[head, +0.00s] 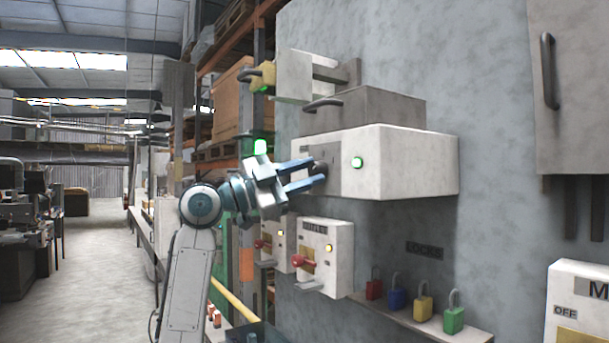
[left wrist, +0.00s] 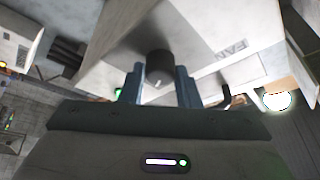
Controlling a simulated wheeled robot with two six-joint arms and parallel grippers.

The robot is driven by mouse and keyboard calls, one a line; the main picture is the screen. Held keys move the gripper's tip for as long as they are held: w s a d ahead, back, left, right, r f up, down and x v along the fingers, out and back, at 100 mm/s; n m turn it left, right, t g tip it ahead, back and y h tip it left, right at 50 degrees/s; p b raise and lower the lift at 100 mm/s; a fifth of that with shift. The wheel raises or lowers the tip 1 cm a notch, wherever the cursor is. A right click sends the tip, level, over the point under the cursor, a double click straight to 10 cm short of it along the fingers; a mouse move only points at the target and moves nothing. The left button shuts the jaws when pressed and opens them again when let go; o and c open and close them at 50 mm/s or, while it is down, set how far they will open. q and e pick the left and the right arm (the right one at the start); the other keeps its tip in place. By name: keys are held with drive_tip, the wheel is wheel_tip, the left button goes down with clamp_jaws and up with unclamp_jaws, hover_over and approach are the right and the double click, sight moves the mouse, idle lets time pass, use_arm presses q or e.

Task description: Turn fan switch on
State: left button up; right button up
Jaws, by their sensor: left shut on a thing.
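The fan switch box (head: 405,165) is a white box on the grey wall with a lit green lamp (head: 357,163) on its front. In the left wrist view the box (left wrist: 205,35) carries a "FAN" label (left wrist: 238,50). A dark round knob (head: 320,168) sits on the box's front face; it also shows in the left wrist view (left wrist: 159,66). My left gripper (head: 312,175) reaches in from the left with its two blue fingers on either side of the knob, shut on it. My right gripper is not in view.
Below are switch boxes with red handles (head: 308,261) and a shelf with several coloured padlocks (head: 423,308). A grey cabinet (head: 575,85) is at the right. Bare wall lies between.

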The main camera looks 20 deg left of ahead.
use_arm(q)
drive_tip(key=o, duration=1)
drive_tip(key=shift+c, duration=0.2)
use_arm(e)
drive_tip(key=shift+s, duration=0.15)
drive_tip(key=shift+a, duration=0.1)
use_arm(q)
drive_tip(key=shift+s+a+f, duration=0.15)
drive_tip(key=shift+a+f, duration=0.05)
drive_tip(key=shift+a, duration=0.05)
drive_tip(key=b+v, duration=0.1)
drive_tip(key=v, duration=0.1)
drive_tip(key=shift+s+a+f+b, duration=0.15)
drive_tip(key=shift+a+f+b, duration=0.05)
drive_tip(key=shift+a+b, duration=0.1)
drive_tip(key=b, duration=0.3)
approach(311, 174)
drive_tip(key=shift+r+v, duration=0.2)
drive_tip(key=shift+v, duration=0.85)
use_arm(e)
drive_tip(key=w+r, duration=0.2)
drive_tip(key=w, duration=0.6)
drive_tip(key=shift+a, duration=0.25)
